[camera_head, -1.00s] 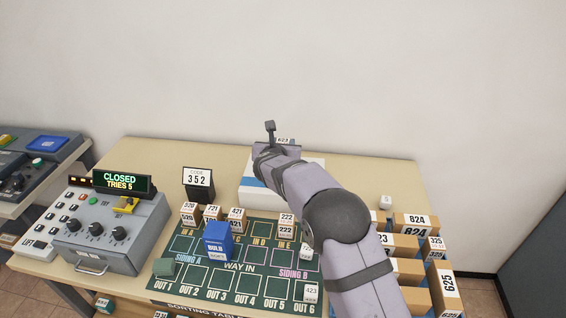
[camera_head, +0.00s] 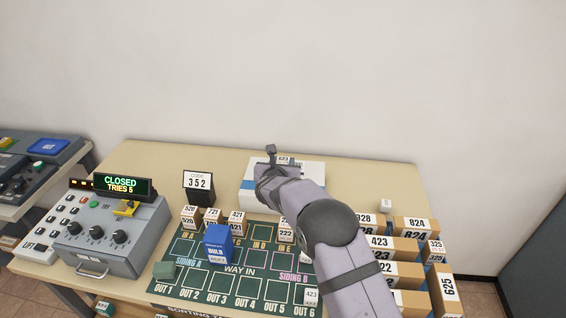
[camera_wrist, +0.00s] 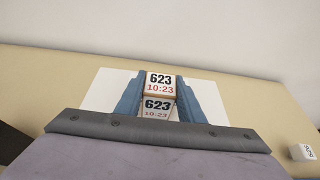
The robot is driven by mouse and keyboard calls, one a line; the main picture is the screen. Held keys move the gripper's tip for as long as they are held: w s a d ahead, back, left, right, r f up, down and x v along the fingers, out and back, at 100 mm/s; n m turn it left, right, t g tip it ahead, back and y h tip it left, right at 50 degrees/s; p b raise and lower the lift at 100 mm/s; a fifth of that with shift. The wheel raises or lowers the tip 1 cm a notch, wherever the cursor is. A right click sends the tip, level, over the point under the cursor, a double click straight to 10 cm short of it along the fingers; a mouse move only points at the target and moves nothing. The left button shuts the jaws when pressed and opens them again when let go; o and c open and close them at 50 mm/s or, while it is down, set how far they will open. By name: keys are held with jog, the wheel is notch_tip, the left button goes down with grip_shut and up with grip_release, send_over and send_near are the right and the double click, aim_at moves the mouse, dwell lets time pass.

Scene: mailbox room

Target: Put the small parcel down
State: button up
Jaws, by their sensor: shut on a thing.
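The small parcel is a little box marked 623 and 10:23 (camera_wrist: 158,107), held in my gripper (camera_wrist: 163,88). The jaws are shut on its two sides. In the head view only its 623 label (camera_head: 284,159) shows past my wrist. It appears over a larger white box with a blue stripe (camera_head: 312,171), whose white top (camera_wrist: 97,94) also shows around the jaws in the wrist view. I cannot tell whether the parcel touches that box.
Numbered cartons (camera_head: 410,224) crowd the right. A code 352 stand (camera_head: 198,182) and a grey control panel (camera_head: 110,235) are left.

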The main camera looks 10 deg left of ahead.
jog(key=shift+f, duration=0.15)
jog(key=o, duration=1.1)
jog(key=shift+r, duration=0.2)
jog(key=b+v, duration=0.4)
jog(key=v, duration=0.8)
jog(key=shift+d, duration=0.1)
